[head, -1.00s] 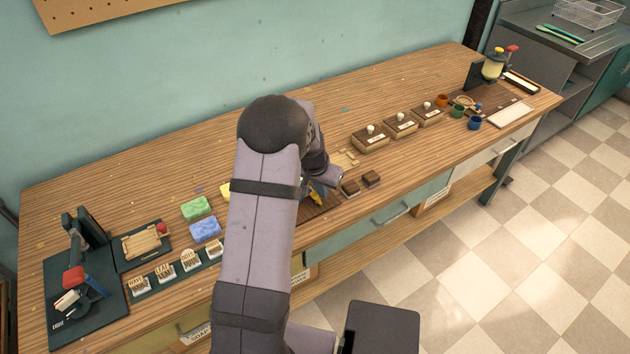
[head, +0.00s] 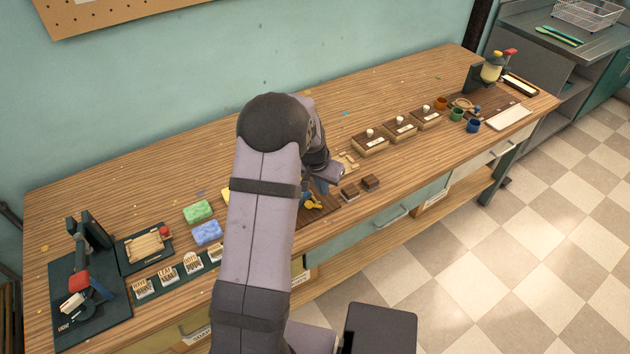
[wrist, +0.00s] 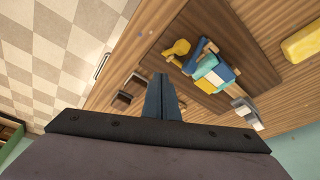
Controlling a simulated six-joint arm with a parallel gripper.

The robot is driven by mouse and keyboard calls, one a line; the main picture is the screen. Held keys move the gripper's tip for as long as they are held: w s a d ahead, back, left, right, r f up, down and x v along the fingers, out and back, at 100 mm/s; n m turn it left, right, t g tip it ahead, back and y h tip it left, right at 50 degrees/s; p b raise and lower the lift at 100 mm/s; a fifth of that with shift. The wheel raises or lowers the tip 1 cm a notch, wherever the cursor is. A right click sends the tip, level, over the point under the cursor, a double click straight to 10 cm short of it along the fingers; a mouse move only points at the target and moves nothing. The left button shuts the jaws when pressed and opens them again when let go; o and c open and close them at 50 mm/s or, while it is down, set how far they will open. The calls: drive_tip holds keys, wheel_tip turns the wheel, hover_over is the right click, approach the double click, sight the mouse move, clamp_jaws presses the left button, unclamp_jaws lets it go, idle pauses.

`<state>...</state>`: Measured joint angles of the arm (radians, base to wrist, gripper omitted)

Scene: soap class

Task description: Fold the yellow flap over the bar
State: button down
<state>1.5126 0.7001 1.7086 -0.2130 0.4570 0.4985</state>
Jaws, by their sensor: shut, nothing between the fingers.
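In the wrist view, a small bundle of blue, teal, white and yellow pieces lies on a dark brown board (wrist: 150,40). A yellow piece with a rounded end (wrist: 179,48) sticks out on its left and looks like the yellow flap; it also shows in the head view (head: 313,204). A teal piece (wrist: 206,66) and a blue piece (wrist: 222,76) cover the middle, so I cannot clearly make out the bar. My gripper (wrist: 161,80) is shut and empty, below and apart from the bundle in the wrist view. My arm hides part of this spot in the head view.
Two dark brown blocks (head: 370,182) sit right of the board. A yellow block (wrist: 302,42) lies beyond the bundle, with green (head: 198,211) and blue (head: 207,232) blocks farther left. Stamps (head: 193,263) line the front left. Wooden boxes (head: 400,128) stand to the right.

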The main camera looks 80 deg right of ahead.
drive_tip(key=r+p, duration=0.1)
drive_tip(key=r, duration=0.1)
drive_tip(key=r+p, duration=0.1)
drive_tip(key=shift+s+d+r, duration=0.15)
drive_tip(key=shift+d+r, duration=0.05)
drive_tip(key=shift+r, duration=0.15)
idle(0.4)
drive_tip(key=a+f+n+y, duration=0.1)
drive_tip(key=a, duration=0.2)
drive_tip(key=a+f+n+y, duration=0.1)
drive_tip(key=a+f, duration=0.1)
drive_tip(key=a, duration=0.2)
drive_tip(key=a+f+n+y, duration=0.1)
drive_tip(key=a, duration=0.3)
drive_tip(key=shift+a+f, duration=0.25)
drive_tip(key=shift+f, duration=0.1)
drive_tip(key=w+a+r+n, duration=0.4)
drive_tip(key=w+a+n, duration=0.2)
drive_tip(key=a, duration=0.7)
drive_tip(key=w+a+r+n, duration=0.3)
drive_tip(key=w+a+n, duration=0.3)
drive_tip(key=a, duration=0.8)
drive_tip(key=w+a+r+n, duration=0.4)
drive_tip(key=w+a+n, duration=0.2)
drive_tip(key=w+a, duration=0.3)
drive_tip(key=a, duration=0.4)
drive_tip(key=shift+w+a+r+t, duration=0.3)
drive_tip(key=shift+t, duration=0.1)
